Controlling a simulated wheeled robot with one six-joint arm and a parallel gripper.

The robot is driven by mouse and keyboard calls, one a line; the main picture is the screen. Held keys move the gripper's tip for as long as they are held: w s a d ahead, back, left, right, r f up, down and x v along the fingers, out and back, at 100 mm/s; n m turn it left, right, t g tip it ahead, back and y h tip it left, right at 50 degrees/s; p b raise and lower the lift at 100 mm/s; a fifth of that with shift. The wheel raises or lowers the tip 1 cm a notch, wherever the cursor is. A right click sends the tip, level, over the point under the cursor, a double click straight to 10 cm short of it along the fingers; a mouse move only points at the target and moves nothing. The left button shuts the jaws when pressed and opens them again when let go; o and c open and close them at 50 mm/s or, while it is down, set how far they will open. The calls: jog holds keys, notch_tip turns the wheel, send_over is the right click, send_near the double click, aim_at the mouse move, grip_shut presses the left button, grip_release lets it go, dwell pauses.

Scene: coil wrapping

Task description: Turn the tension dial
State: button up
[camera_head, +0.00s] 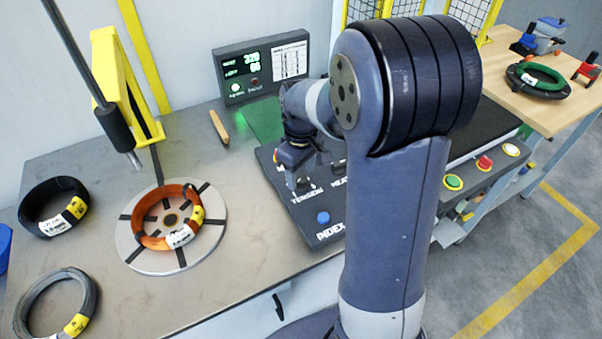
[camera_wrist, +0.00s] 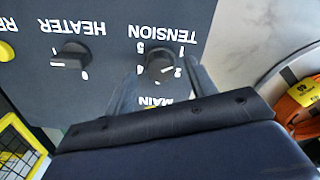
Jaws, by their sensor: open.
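The tension dial (camera_wrist: 160,66) is a dark round knob with numbers around it, under the white TENSION label, which appears upside down in the wrist view. My gripper (camera_wrist: 163,76) is open, with one grey finger on each side of the dial. I cannot tell whether the fingers touch it. In the head view my gripper (camera_head: 299,172) points down over the dark control panel (camera_head: 322,236), close above the TENSION label. The dial is hard to make out there behind the fingers.
The heater knob (camera_wrist: 72,60) sits beside the tension dial. A blue INDEX button (camera_head: 323,217) is at the panel's front. An orange coil (camera_head: 152,241) lies on the round turntable (camera_head: 133,260) to the left. A display (camera_head: 262,68) stands behind.

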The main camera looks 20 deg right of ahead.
jog(key=shift+f, duration=0.55)
jog(key=c, duration=1)
jog(key=shift+o, duration=0.2)
